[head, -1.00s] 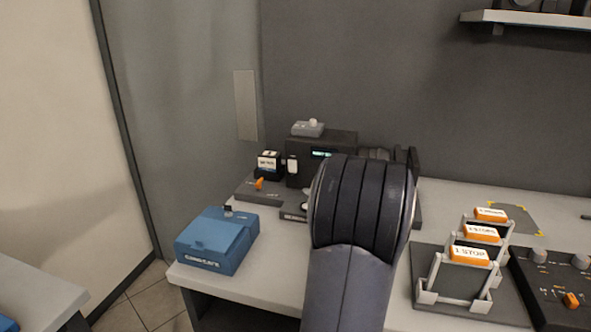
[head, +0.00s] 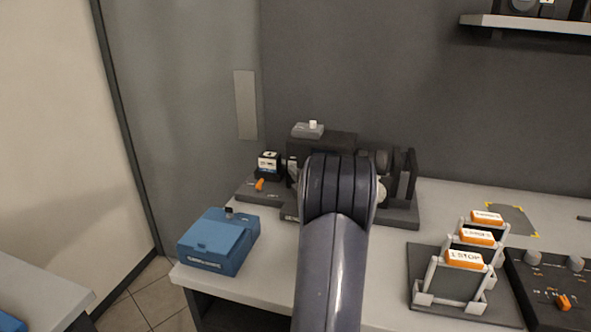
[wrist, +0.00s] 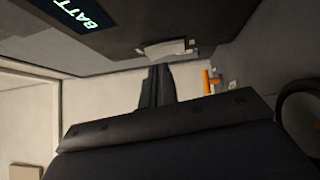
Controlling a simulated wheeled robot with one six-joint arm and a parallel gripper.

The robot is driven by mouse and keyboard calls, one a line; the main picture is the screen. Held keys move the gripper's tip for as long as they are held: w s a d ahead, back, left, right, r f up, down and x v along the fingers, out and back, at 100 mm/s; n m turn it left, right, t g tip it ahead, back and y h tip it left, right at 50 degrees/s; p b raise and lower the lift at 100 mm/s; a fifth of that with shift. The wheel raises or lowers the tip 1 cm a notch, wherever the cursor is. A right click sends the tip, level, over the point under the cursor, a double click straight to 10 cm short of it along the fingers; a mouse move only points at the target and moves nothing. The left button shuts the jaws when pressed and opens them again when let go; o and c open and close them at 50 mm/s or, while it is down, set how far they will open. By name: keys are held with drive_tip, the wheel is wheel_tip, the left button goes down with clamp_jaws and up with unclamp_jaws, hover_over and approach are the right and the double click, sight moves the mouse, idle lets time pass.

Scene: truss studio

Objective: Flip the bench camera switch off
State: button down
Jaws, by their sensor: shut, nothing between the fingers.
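The dark bench camera (head: 335,139) stands on a dark base on the bench, partly hidden behind my arm. An orange lever (head: 259,185) stands on the base's left part; an orange lever also shows in the wrist view (wrist: 209,81). The camera's lit display (wrist: 88,18) with the letters BATT is at the wrist view's upper left, and a small pale part (wrist: 166,48) sits on the dark body. My gripper (wrist: 156,75) is shut and empty, its tips just below that pale part in the picture; I cannot tell if they touch. My arm hides it in the head view.
A blue box (head: 217,242) sits at the bench's left front. A rack with orange-topped cards (head: 464,259) and a control panel (head: 553,283) with an orange lever stand at the right. A shelf (head: 530,20) is at the upper right.

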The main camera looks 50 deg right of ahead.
drive_tip(key=shift+w+d, duration=0.2)
drive_tip(key=shift+d, duration=0.2)
drive_tip(key=shift+w+d+b, duration=0.1)
drive_tip(key=shift+d+b, duration=0.05)
drive_tip(key=shift+b, duration=0.35)
drive_tip(key=shift+r, duration=0.15)
